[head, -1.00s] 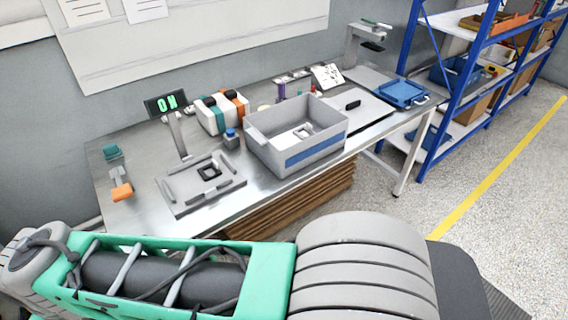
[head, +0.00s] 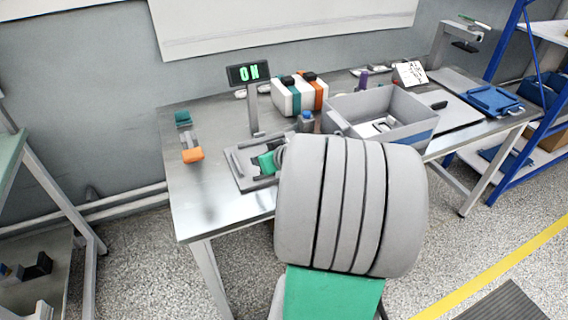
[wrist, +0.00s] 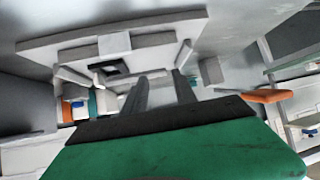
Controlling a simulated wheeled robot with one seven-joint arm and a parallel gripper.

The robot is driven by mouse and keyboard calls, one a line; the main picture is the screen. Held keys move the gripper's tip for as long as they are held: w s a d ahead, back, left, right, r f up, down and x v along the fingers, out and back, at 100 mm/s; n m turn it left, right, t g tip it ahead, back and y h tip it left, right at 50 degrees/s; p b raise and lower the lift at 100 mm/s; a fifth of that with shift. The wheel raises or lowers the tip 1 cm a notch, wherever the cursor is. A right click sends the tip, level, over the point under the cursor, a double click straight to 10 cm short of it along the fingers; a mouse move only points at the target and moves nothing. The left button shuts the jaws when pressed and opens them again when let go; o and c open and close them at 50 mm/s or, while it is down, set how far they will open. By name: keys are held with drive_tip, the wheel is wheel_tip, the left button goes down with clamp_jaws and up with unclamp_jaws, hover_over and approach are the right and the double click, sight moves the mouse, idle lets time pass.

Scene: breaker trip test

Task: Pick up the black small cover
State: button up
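A small black square piece (wrist: 110,67), which may be the black small cover, sits on the grey fixture plate (wrist: 62,44) in the wrist view. In the head view, the fixture (head: 247,183) is on the table's left half, and my arm hides much of it. A second small black piece (head: 438,105) lies on the pale board at the right. I cannot tell which piece is the cover. My gripper (wrist: 160,75) points toward the fixture with its two fingers apart and nothing visible between them. It is apart from the square piece. Its fingertips are hidden in the head view.
A grey bin (head: 408,134) stands right of the fixture. An orange block (head: 193,155) is at the left. A blue tray (head: 495,101) is far right. The table's front-left is clear.

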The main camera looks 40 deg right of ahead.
drive_tip(key=d+h, duration=0.1)
drive_tip(key=d, duration=0.2)
drive_tip(key=s+d+m+t+h, duration=0.1)
drive_tip(key=d, duration=0.3)
drive_tip(key=s+d+f+m+t+b, duration=0.1)
drive_tip(key=d, duration=0.3)
drive_tip(key=shift+s+d+h, duration=0.2)
drive_tip(key=shift+h, duration=0.2)
drive_tip(key=x, duration=0.7)
drive_tip(key=shift+w+a+r, duration=0.1)
drive_tip(key=shift+w, duration=0.15)
drive_tip(key=shift+c, duration=0.4)
clamp_jaws()
